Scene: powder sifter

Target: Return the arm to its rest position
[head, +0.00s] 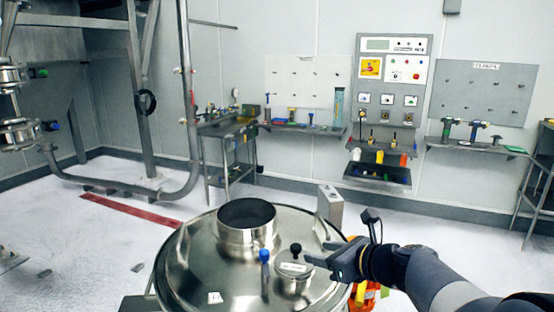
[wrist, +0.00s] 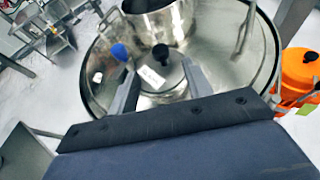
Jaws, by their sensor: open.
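My gripper (head: 320,262) is open, at the right side of the round steel sifter lid (head: 195,265) in the head view. Its two fingers point left toward a small capped port (head: 294,270) with a black knob. In the wrist view the open fingers (wrist: 158,85) show with the port's black knob (wrist: 161,53) just beyond and between them. I cannot tell whether they touch the port. Nothing is held. My arm reaches in from the lower right of the head view.
A wide open steel neck (head: 246,220) and a blue-topped handle (head: 264,257) stand on the lid. A steel box (head: 330,205) rises behind. An orange object (wrist: 298,72) stands right of the sifter. Wall shelves and a control panel (head: 392,80) are farther back. Floor lies between.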

